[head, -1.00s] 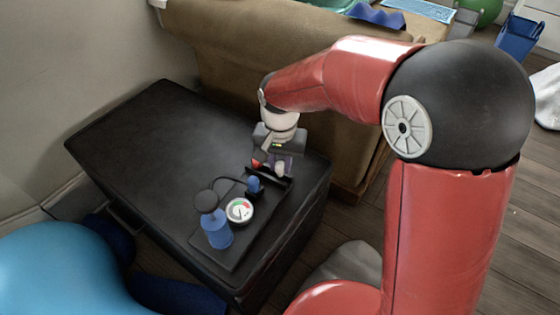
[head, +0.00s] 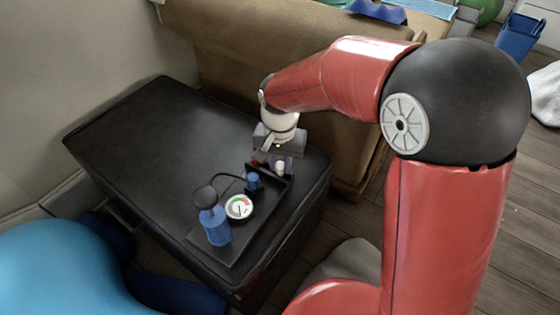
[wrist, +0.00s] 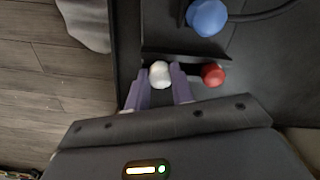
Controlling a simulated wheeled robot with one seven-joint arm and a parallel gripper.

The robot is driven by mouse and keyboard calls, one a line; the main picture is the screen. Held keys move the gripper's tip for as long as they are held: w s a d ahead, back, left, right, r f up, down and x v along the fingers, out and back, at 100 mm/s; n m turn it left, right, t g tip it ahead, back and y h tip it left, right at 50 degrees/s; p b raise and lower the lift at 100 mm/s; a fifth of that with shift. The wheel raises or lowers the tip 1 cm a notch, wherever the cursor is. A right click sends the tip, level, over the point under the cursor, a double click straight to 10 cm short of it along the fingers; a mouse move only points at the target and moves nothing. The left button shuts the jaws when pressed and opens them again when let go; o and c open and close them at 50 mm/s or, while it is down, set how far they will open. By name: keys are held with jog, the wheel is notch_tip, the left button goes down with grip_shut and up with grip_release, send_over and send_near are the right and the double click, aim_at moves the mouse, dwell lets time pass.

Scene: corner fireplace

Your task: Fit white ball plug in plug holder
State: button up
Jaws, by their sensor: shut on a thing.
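The white ball plug (wrist: 160,73) sits between the two purple fingers of my gripper (wrist: 159,79), which is shut on it. In the head view the white ball (head: 281,168) shows just below my gripper (head: 273,163), at the far end of the black tray. The plug holder appears to be the black rack (wrist: 185,57) there, with a raised dark wall just beyond the white ball. I cannot tell whether the plug is seated, as its lower part is hidden. The red ball plug (wrist: 212,74) is just right of the right finger.
A blue ball plug (wrist: 207,17) with a black cable is beyond the rack wall. On the tray (head: 228,248) stand a round gauge (head: 239,207) and a blue pump bottle (head: 215,228). The black chest top (head: 155,130) is clear to the left.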

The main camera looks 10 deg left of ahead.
jog(key=shift+f+b, duration=0.35)
jog(key=shift+f, duration=0.2)
jog(key=o, duration=1)
jog(key=shift+c, duration=0.2)
jog(key=shift+r, duration=0.1)
